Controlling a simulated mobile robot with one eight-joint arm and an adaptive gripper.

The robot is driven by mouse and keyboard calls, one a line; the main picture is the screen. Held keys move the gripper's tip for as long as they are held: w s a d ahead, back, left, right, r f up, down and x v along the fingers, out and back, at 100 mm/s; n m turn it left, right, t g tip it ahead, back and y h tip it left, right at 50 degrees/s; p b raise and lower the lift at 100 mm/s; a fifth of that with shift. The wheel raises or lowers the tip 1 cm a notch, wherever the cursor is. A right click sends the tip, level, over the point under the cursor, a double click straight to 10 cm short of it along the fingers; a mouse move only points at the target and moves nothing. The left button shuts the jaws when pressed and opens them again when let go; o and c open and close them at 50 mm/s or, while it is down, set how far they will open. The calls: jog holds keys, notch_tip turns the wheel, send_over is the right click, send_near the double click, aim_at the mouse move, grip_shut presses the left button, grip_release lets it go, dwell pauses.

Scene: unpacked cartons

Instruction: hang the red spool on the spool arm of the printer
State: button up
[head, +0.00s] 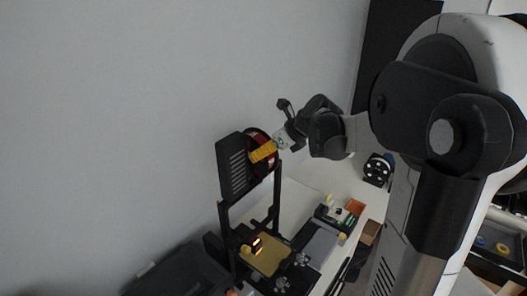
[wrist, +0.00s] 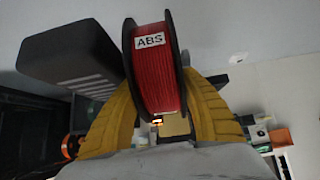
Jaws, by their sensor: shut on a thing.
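The red spool (wrist: 158,72) has black flanges and a white "ABS" label. My gripper (wrist: 155,95) is shut on it, with a yellow finger on each side. In the head view my gripper (head: 263,152) holds the red spool (head: 260,138) high up, beside the dark box at the top of the printer (head: 233,168). The spool is partly hidden there by a finger. The dark box also shows left of the spool in the wrist view (wrist: 70,55). A short dark bar (wrist: 217,80) shows behind the right finger; I cannot tell whether it is the spool arm.
The printer's yellowish bed (head: 266,257) and lit display (head: 257,245) are below. A dark spool (head: 377,169) stands farther back on the white table (head: 325,180). An orange bin (head: 355,207) and small items lie right of the printer. A dark case (head: 180,275) is at lower left.

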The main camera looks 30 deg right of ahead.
jog(key=shift+a, duration=0.15)
jog(key=o, duration=1.4)
jog(key=shift+o, duration=0.2)
jog(key=d+v, duration=0.1)
jog(key=v, duration=1)
jog(key=s+a+f+n+h, duration=0.1)
jog(key=s+a+f+n, duration=0.2)
jog(key=s+a+n, duration=0.55)
jog(key=s+a+f+n+g+h, duration=0.1)
jog(key=s+a+f+n, duration=0.15)
jog(key=a+n, duration=0.7)
jog(key=s+a+f+n+h, duration=0.1)
jog(key=s+a+f+n, duration=0.35)
jog(key=n, duration=0.95)
notch_tip(320, 180, down, 36)
jog(key=b, duration=3.7)
jog(key=shift+s+d, duration=0.3)
jog(key=shift+d, duration=0.05)
